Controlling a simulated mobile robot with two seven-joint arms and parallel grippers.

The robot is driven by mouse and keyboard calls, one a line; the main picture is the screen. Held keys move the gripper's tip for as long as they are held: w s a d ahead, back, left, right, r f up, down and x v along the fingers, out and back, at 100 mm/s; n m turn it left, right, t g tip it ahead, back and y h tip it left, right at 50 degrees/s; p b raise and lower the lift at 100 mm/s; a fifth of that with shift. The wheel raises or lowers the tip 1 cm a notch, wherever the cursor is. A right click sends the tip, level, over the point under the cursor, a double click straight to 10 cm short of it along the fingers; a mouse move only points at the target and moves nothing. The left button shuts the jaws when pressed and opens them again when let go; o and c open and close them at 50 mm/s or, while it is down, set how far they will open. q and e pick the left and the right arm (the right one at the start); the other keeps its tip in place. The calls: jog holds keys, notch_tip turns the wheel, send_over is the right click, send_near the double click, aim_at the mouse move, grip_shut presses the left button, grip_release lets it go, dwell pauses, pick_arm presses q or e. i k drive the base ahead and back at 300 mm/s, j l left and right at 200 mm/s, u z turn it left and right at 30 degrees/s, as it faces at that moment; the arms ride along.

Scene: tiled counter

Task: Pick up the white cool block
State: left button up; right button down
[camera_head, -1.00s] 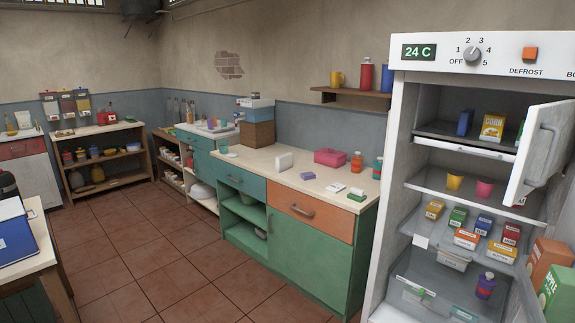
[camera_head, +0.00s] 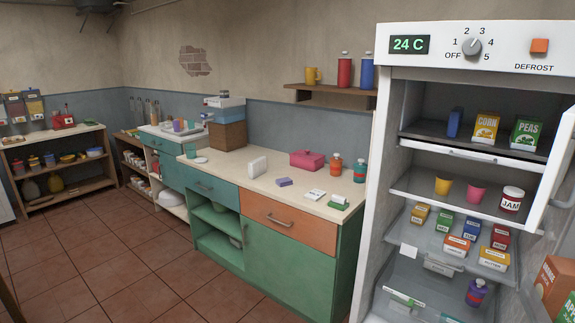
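A white upright block (camera_head: 257,166), the likely white cool block, stands on the cream counter top (camera_head: 228,162), left of the pink box. Its front shows no readable marking. A small flat white item (camera_head: 314,194) also lies nearer the counter's right end; I cannot tell what it is. Neither of my grippers shows in the head view, and nothing covers the upright white block.
An open fridge (camera_head: 385,190) with its door (camera_head: 561,165) swung out stands at the right. A pink box (camera_head: 307,160), a purple block (camera_head: 284,182) and bottles (camera_head: 336,167) share the counter. The tiled floor (camera_head: 110,265) in front is clear.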

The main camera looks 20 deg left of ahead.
aim_at(258, 167)
jog(key=i+j+z, duration=0.15)
jog(key=i+j, duration=0.3)
jog(key=i+j+z, duration=0.15)
jog(key=i+j, duration=0.3)
jog(key=i+j+z, duration=0.15)
jog(key=i+j, duration=0.25)
jog(key=j, duration=0.25)
jog(key=i+j, duration=0.25)
jog(key=j, duration=0.15)
jog(key=i+j, duration=0.5)
jog(key=j, duration=0.25)
jog(key=i+j, duration=0.25)
jog(key=j+z, duration=0.05)
jog(key=j, duration=0.05)
